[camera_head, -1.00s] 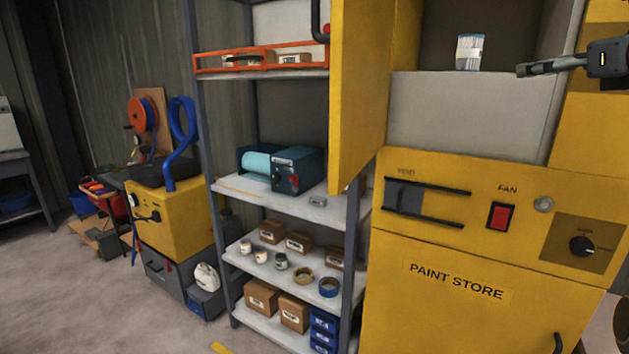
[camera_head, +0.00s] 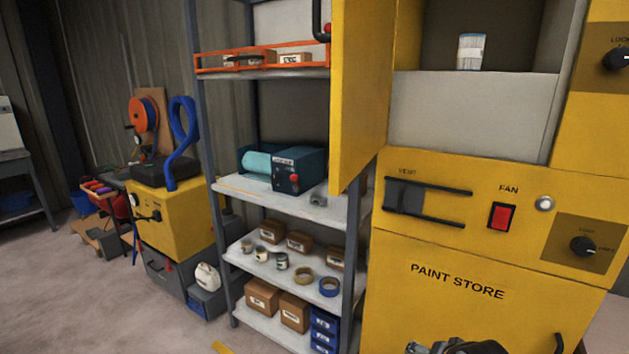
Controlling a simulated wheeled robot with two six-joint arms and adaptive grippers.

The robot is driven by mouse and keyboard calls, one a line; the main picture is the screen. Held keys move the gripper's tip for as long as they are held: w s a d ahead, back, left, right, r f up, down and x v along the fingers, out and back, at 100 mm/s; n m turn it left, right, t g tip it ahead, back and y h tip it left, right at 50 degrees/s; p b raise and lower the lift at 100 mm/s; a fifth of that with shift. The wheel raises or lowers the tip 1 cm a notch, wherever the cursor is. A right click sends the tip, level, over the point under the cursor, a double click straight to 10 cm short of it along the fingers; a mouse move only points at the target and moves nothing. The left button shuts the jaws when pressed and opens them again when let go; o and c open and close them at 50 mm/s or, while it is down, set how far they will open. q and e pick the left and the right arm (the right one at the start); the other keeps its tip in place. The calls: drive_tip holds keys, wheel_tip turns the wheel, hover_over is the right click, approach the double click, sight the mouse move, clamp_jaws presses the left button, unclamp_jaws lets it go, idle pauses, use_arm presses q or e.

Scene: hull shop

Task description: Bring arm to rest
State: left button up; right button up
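One of my grippers, seemingly the right one (camera_head: 455,347), shows only as a dark piece at the bottom edge, low in front of the yellow paint store cabinet (camera_head: 455,318). Most of it is cut off by the frame, so its fingers cannot be judged. My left gripper is not in view. A white and blue can (camera_head: 471,52) stands upright inside the cabinet's open upper compartment, with no gripper near it.
The cabinet's yellow door (camera_head: 358,95) stands open, jutting out on the left of the compartment. A grey shelf rack (camera_head: 295,205) with boxes and tape rolls stands to its left. The floor (camera_head: 75,300) at the lower left is clear.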

drive_tip(key=s+f+n+g, duration=0.1)
drive_tip(key=s+f+n, duration=0.2)
drive_tip(key=s, duration=0.3)
drive_tip(key=s+a+f+n+g, duration=0.1)
drive_tip(key=s+f+n, duration=0.15)
drive_tip(key=s, duration=0.35)
drive_tip(key=s+f+n+g, duration=0.1)
drive_tip(key=s+f+n, duration=0.2)
drive_tip(key=s, duration=0.3)
drive_tip(key=s+d+f+g, duration=0.1)
drive_tip(key=s+f, duration=0.1)
drive_tip(key=f, duration=1.2)
drive_tip(key=s+d+f+g, duration=0.1)
drive_tip(key=d+f, duration=0.1)
drive_tip(key=f, duration=1.1)
drive_tip(key=s+f+m, duration=0.1)
drive_tip(key=s+f, duration=1.4)
drive_tip(key=s, duration=0.3)
drive_tip(key=shift+s+d+f+g+h, duration=0.2)
drive_tip(key=shift+d+g+h, duration=0.1)
drive_tip(key=shift+g+h, duration=0.1)
